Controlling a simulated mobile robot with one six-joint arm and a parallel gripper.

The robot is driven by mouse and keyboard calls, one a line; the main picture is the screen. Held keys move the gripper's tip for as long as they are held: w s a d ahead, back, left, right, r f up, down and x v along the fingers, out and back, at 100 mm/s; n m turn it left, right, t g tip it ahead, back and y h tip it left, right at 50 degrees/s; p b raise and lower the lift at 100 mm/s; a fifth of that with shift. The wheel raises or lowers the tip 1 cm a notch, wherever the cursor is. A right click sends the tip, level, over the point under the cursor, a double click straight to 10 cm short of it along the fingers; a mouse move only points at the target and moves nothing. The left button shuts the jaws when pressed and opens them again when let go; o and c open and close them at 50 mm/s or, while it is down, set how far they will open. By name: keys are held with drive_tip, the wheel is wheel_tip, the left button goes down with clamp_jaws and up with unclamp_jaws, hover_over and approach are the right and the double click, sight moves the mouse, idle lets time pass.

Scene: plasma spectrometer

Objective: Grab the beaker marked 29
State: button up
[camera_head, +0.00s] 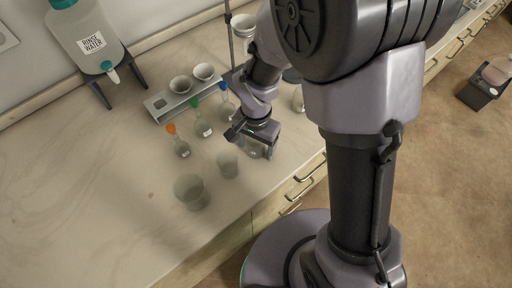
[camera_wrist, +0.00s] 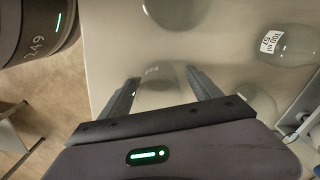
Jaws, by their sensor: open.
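My gripper (camera_head: 256,146) is open, low over the bench near its front edge. Its fingers also show in the wrist view (camera_wrist: 163,79), on either side of a clear glass beaker (camera_wrist: 156,74). Faint marking shows on that glass, too dim to read. In the head view this beaker (camera_head: 254,153) is partly hidden by the gripper. Two other clear beakers stand to its left: a small one (camera_head: 228,164) and a larger one (camera_head: 191,193). I cannot read a 29 on any of them.
Flasks with orange (camera_head: 182,147), green (camera_head: 201,125) and blue (camera_head: 226,105) stoppers stand behind. A labelled flask (camera_wrist: 287,43) shows right in the wrist view. The bench's left side is clear.

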drive_tip(key=shift+r, duration=0.15)
drive_tip(key=shift+c, duration=1.1)
drive_tip(key=c, duration=1.2)
